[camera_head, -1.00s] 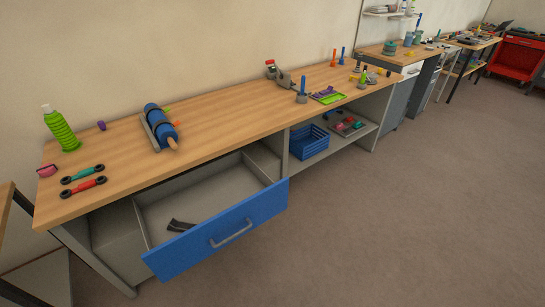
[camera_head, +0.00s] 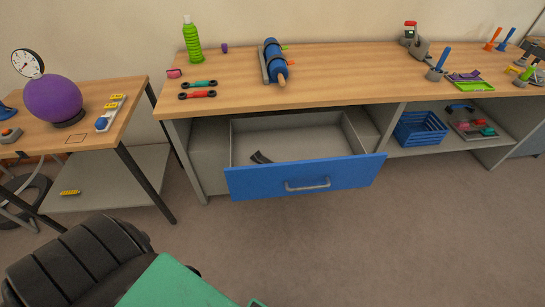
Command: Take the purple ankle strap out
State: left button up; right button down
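The blue-fronted drawer (camera_head: 305,178) under the long workbench is pulled open. A small dark curved piece (camera_head: 261,157) lies at its left inside; I cannot tell what it is, and it looks black rather than purple. No thing clearly recognisable as a purple ankle strap shows. A tiny purple object (camera_head: 224,48) stands on the bench top beside the green bottle (camera_head: 193,42). A pinkish piece (camera_head: 174,73) lies near the bench's left end. Neither of my grippers is in view.
A side table (camera_head: 97,134) at left bears a purple ball (camera_head: 53,99). A blue basket (camera_head: 420,128) sits on the bench's open shelf. A black padded thing (camera_head: 80,262) and a green slab (camera_head: 175,285) fill the lower left. Floor before the drawer is clear.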

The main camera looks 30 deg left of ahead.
aim_at(466, 76)
jog(key=i+l+z, duration=0.25)
jog(key=z, duration=0.2)
jog(key=i+l+z, duration=0.2)
jog(key=z, duration=0.3)
jog(key=i+z, duration=0.45)
jog(key=i, duration=1.65)
jog(key=i+l, duration=0.15)
jog(key=i, duration=1.5)
